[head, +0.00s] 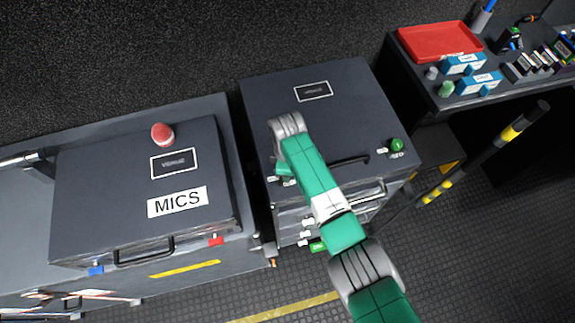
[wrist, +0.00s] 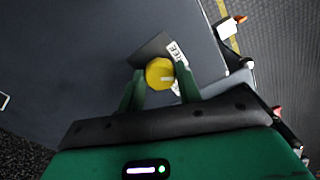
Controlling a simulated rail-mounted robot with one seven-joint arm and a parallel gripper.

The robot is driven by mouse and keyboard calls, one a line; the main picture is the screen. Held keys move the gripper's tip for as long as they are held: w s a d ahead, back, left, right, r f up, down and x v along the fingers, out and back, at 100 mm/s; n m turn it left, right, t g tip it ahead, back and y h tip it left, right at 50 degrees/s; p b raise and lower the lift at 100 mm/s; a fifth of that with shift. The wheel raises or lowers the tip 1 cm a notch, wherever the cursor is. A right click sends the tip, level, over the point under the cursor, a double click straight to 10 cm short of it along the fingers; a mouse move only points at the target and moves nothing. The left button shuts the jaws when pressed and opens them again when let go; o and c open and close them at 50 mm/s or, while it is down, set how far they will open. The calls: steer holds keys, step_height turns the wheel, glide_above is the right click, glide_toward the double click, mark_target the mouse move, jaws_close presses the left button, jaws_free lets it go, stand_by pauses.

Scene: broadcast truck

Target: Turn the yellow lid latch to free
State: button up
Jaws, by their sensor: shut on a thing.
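The yellow latch (wrist: 159,73) is a round knob with a pale mark on its right side. It sits on the dark case lid, beside a label plate (wrist: 153,47) with partly hidden lettering. My gripper (wrist: 158,80) is shut on the yellow latch, one green finger on each side of it. In the head view my green arm reaches over the dark case (head: 350,88) in the middle. There my forearm and wrist hide the yellow latch and my fingertips.
A green knob (head: 397,145) sits at the case's right front corner, right of a black handle (head: 349,160). The MICS case (head: 120,170) with a red knob (head: 162,133) stands left. A red tray (head: 440,41) lies on the right bench. A striped pole (head: 480,155) stands front right.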

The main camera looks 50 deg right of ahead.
steer(key=n+p, duration=0.1)
steer(key=n, duration=0.3)
steer(key=shift+n, duration=0.6)
steer(key=o, duration=1)
step_height(320, 180, up, 8)
steer(key=shift+f+p, duration=0.1)
steer(key=shift+p, duration=0.9)
